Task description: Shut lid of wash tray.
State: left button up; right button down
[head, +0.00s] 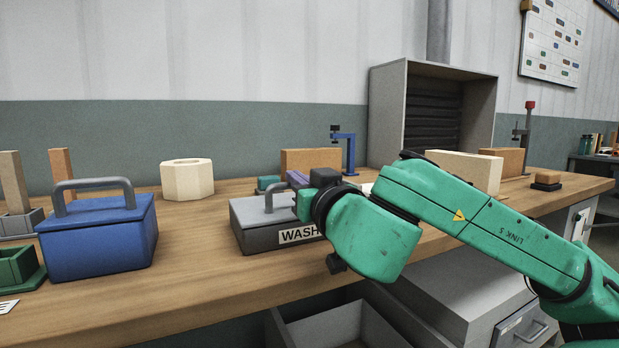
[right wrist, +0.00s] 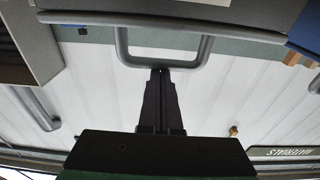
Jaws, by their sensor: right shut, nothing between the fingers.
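The grey wash tray (head: 260,238), with a white "WASH" label, stands near the front edge of the wooden bench in the head view. Its grey lid (head: 250,208) lies over the tray and looks about level; my arm covers its right part, so I cannot tell if a small gap remains. The lid's loop handle (head: 270,196) stands up, and also shows in the right wrist view (right wrist: 122,45). My right gripper (right wrist: 160,74) is shut and empty, its fingertips at the handle's bar; contact is unclear. In the head view its fingers are hidden. My left gripper is out of view.
A blue lidded box (head: 98,240) stands left of the tray, with a green tray (head: 18,268) beyond it. A cream hexagonal block (head: 187,181) and a tan block (head: 310,161) stand behind. A grey open cabinet (head: 385,120) is at the back. Bench between blue box and wash tray is clear.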

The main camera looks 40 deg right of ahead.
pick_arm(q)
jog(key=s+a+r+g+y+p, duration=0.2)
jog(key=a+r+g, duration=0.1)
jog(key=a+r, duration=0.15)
pick_arm(e)
notch_tip(320, 180, up, 4)
jog(key=shift+w+d+f, duration=0.1)
jog(key=shift+f, duration=0.05)
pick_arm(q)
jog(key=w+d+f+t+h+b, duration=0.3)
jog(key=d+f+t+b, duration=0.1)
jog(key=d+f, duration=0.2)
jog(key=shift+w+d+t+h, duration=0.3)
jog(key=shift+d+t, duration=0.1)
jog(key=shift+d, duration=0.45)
pick_arm(e)
jog(key=s+a+f, duration=0.3)
jog(key=s+f, duration=0.2)
jog(key=s, duration=0.3)
jog(key=shift+s, duration=0.15)
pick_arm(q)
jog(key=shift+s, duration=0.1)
